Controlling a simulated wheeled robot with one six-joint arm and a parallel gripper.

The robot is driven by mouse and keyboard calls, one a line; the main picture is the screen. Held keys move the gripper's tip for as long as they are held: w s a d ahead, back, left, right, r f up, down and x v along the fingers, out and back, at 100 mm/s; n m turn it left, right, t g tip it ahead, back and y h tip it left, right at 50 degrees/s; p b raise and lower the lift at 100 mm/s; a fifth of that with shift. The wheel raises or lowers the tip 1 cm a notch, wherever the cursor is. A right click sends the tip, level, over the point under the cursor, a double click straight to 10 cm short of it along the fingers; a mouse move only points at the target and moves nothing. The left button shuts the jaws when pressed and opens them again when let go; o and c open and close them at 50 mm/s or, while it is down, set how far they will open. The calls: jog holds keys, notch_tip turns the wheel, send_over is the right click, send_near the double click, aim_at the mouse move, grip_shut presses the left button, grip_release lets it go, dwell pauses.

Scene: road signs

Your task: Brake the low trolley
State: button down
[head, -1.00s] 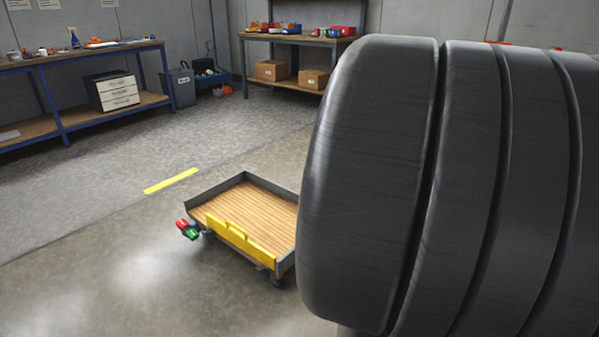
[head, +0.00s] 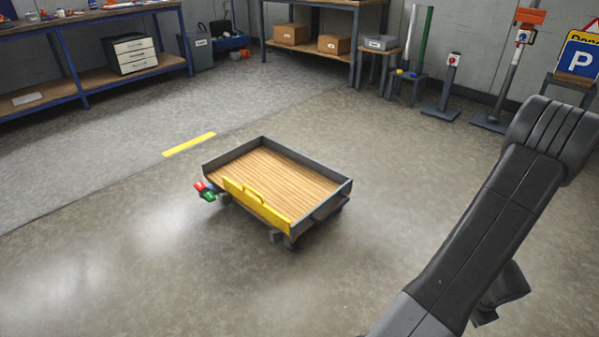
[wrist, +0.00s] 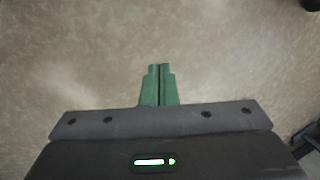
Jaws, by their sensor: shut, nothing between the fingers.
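The low trolley (head: 285,180) stands on the concrete floor in the middle of the head view. It has an empty slatted wooden deck, grey side walls and a yellow front board (head: 255,204). At its left corner are a red pedal (head: 199,187) and a green pedal (head: 208,196), close together. My gripper (wrist: 159,70) shows in the wrist view with its green fingers shut and empty, above bare floor. The trolley is not in the wrist view. In the head view my arm is at the right, apart from the trolley; the fingers are not visible there.
A yellow floor stripe (head: 189,144) lies left of the trolley. Workbenches stand along the back, with cardboard boxes (head: 291,34) on a low shelf. Posts and a blue parking sign (head: 579,58) stand at the back right. The floor around the trolley is clear.

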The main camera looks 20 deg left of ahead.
jog(key=s+d+f+m, duration=0.1)
jog(key=d+f+m, duration=0.2)
jog(key=d+f, duration=0.4)
notch_tip(320, 180, down, 5)
jog(key=shift+s+d+r+h, duration=0.1)
jog(key=shift+s+d+h, duration=0.05)
jog(key=shift+s+h, duration=0.2)
